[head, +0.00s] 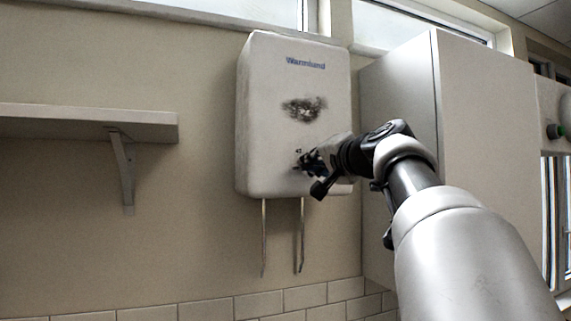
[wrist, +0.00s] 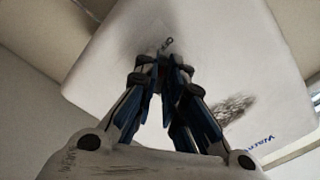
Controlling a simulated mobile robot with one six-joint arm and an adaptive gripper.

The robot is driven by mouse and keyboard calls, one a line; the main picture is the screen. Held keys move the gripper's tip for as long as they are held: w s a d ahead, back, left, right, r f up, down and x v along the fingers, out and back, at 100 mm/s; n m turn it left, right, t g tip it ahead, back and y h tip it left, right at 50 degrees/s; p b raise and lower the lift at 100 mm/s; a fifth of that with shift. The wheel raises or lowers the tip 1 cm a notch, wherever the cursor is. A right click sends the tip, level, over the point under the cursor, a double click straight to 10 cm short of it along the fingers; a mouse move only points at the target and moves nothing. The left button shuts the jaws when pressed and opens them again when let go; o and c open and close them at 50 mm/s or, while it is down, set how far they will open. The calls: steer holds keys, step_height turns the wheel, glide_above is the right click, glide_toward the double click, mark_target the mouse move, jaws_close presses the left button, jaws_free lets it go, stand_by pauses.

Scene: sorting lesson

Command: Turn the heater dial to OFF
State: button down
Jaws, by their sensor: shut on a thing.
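The white heater (head: 270,120) hangs on the wall in the middle of the head view, with a dark smudge on its front. It also fills much of the wrist view (wrist: 215,50). My gripper (head: 304,163) is at the lower front of the heater in the head view. In the wrist view my gripper (wrist: 162,62) has its fingertips together against the heater front, shut on the dial. The dial itself is hidden between the fingers. Small dark lettering shows just beyond the fingertips, but the dial's pointing direction cannot be told.
A shelf (head: 80,122) on a bracket is on the wall at the left. A tall pale cabinet (head: 480,120) stands close to the right of the heater, behind my arm. Two thin pipes (head: 263,235) hang below the heater. The wall between shelf and heater is clear.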

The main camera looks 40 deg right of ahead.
steer(key=c, duration=1.7)
jaws_free()
steer(key=v, duration=1.2)
steer(key=shift+a, duration=0.1)
